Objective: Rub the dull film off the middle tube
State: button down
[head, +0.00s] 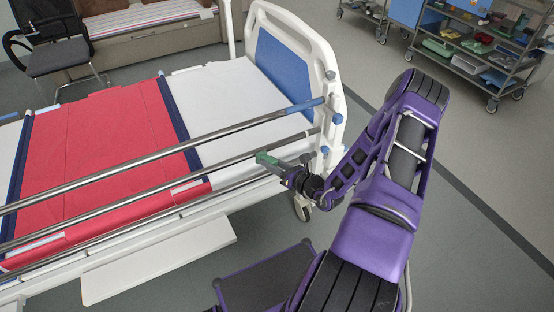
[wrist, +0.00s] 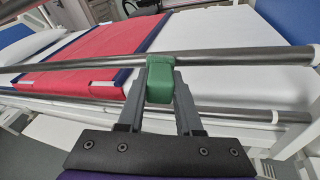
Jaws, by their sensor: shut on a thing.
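The bed's side rail has long metal tubes: a top tube (head: 130,172), a middle tube (head: 130,207) and a lower one (head: 120,240). My gripper (head: 272,161) is shut on a green block (head: 265,158), at the right part of the rail by the middle tube. In the wrist view the green block (wrist: 160,78) sits between the fingertips, against or just in front of a grey tube (wrist: 240,57). I cannot tell whether they touch. That tube looks dull and dark right of the block; I cannot make out the film's edges.
The bed has a white mattress, a red cover (head: 110,150) and a white-and-blue end board (head: 290,60) close to my arm. A white panel (head: 160,260) sticks out low at the bed's side. A chair (head: 50,45) and a shelf cart (head: 475,50) stand farther off.

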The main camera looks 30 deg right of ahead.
jog(key=shift+a, duration=0.45)
jog(key=shift+w+d, duration=0.1)
jog(key=shift+w+d+r+b, duration=0.15)
jog(key=shift+d+b, duration=0.15)
jog(key=shift+d, duration=1.8)
jog(key=s+p, duration=0.1)
jog(key=s, duration=0.5)
jog(key=shift+s, duration=0.1)
jog(key=shift+s, duration=1.45)
